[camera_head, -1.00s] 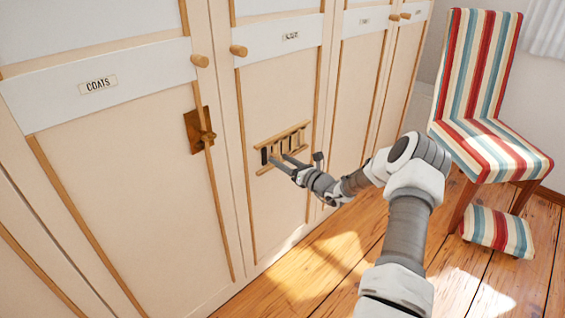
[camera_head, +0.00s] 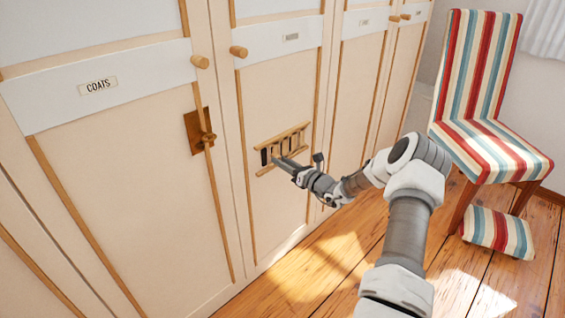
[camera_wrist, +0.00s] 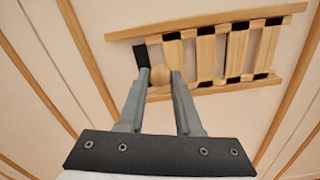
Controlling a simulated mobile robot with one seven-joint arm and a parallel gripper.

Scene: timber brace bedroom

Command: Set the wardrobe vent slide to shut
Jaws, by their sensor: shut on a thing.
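The vent slide (camera_head: 292,141) is a slatted wooden panel between two wooden rails, set low on a cream wardrobe door. In the wrist view the vent slide (camera_wrist: 236,52) shows pale upright slats with dark gaps at their ends, and a wide dark opening at its left end. My gripper (camera_head: 278,161) is at the lower left of the vent.
Round door knobs (camera_head: 239,51) stick out above the vent. A striped chair (camera_head: 490,150) stands at right. The wooden floor (camera_head: 325,270) before the wardrobe is clear.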

